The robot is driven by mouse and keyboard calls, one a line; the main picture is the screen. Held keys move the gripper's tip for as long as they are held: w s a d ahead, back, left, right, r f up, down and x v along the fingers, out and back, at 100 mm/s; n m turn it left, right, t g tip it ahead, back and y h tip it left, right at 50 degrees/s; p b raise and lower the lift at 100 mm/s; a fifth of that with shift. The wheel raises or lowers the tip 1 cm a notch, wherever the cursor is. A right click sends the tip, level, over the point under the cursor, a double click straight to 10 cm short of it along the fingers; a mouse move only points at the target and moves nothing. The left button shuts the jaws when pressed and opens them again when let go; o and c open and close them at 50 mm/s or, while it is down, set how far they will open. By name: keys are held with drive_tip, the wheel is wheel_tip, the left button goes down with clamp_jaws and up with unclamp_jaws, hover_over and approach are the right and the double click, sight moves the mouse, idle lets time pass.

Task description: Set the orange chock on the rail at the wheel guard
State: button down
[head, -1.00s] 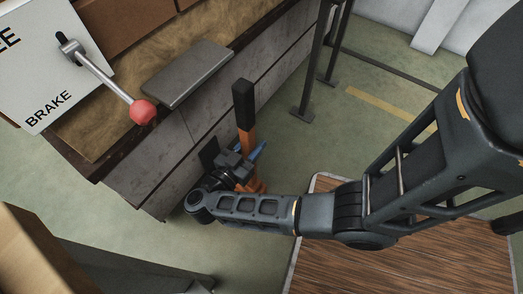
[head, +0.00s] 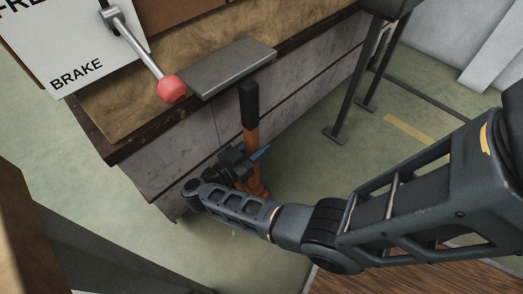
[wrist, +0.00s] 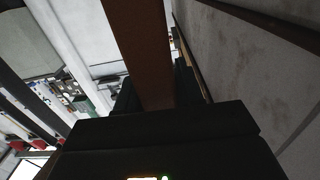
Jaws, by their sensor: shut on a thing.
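The orange chock (head: 251,140) is a slim upright orange post with a black upper grip and a wider orange foot low down. My gripper (head: 243,166) is shut on the post below the black grip, beside the grey wall of a bench. The chock's foot is partly hidden, and I cannot tell whether it touches the floor. In the wrist view the chock (wrist: 140,50) is a dark orange bar running up between the fingers of my gripper (wrist: 155,95). I cannot make out the rail or the wheel guard for certain.
The bench (head: 170,152) has a worn top with a flat grey plate (head: 232,68) at its edge. A red-knobbed lever (head: 172,89) stands before a BRAKE sign (head: 80,60). Dark metal legs (head: 352,80) stand behind. Green floor (head: 330,175) is clear right of the chock.

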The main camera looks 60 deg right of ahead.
drive_tip(key=shift+w+f, duration=0.15)
idle(0.3)
drive_tip(key=c, duration=0.7)
unclamp_jaws()
drive_tip(key=shift+f, duration=0.1)
drive_tip(key=shift+r, duration=0.4)
drive_tip(key=p+v, duration=0.1)
drive_tip(key=v, duration=1.1)
drive_tip(key=shift+p, duration=0.35)
drive_tip(key=shift+f, duration=0.1)
